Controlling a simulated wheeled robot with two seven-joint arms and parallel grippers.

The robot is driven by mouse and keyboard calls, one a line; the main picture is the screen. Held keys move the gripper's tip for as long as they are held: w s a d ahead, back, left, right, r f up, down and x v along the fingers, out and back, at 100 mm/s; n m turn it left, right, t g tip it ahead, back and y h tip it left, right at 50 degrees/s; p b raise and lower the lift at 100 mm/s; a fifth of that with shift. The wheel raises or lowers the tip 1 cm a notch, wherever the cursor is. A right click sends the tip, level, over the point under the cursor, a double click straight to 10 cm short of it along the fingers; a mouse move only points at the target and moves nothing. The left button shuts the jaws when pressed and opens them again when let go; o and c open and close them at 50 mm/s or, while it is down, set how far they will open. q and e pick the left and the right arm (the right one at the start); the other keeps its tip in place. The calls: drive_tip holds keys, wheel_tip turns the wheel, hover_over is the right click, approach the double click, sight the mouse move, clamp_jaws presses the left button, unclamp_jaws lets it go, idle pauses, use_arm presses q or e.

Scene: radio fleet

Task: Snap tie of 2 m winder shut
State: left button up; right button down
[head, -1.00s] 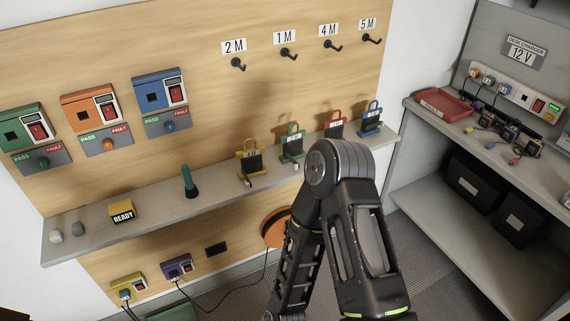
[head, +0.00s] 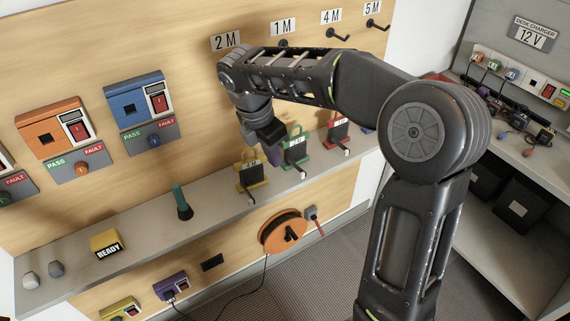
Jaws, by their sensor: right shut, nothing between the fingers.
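A yellow winder (head: 252,174) stands on the shelf, with a dark block on its front and a short pale-tipped cable end hanging below. A green winder (head: 296,150), a red one (head: 338,131) and a mostly hidden blue one stand to its right. I cannot read which is the 2 m winder, nor whether its tie is open. My right gripper (head: 270,143) is shut and empty, pointing down just above and between the yellow and green winders. I cannot tell whether it touches either. My left gripper is out of view.
Hooks under length signs line the board; my arm hides the one under the 2 M sign (head: 226,41). A green upright peg (head: 182,203) and a yellow READY block (head: 106,243) stand on the shelf (head: 145,235). An orange reel (head: 283,232) is below it.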

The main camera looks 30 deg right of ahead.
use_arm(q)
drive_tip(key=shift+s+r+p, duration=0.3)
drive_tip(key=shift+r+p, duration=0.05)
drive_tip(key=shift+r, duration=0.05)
use_arm(e)
drive_tip(key=d+f, duration=0.6)
drive_tip(key=f, duration=0.3)
drive_tip(key=shift+d+f, duration=0.15)
drive_tip(key=shift+f, duration=0.15)
